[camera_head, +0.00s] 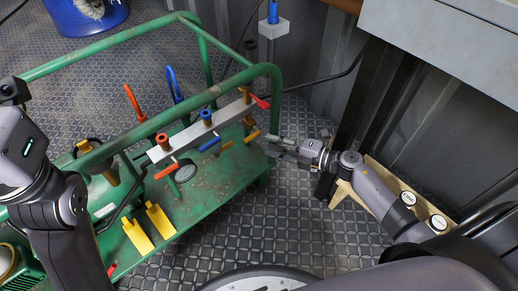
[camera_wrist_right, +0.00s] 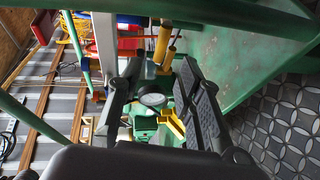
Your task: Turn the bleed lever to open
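A grey manifold bar (camera_head: 225,118) stands on a green frame, with red (camera_head: 166,171), blue (camera_head: 209,144) and yellow (camera_head: 252,136) levers below it and a red lever (camera_head: 260,101) at its right end. I cannot tell which is the bleed lever. My right gripper (camera_head: 272,146) is beside the right end of the frame, close to the yellow lever. In the right wrist view its fingers (camera_wrist_right: 160,78) are apart, with a yellow lever (camera_wrist_right: 172,122) and a round gauge (camera_wrist_right: 152,100) beyond the gap. Contact is not visible. My left arm is at the left; its fingers are out of view.
The green tubular frame (camera_head: 271,85) rises around the manifold. Two yellow flat pieces (camera_head: 138,236) stand on its deck, and red and blue hooked handles (camera_head: 174,84) rise behind. A blue bucket (camera_head: 87,15) is at the back left.

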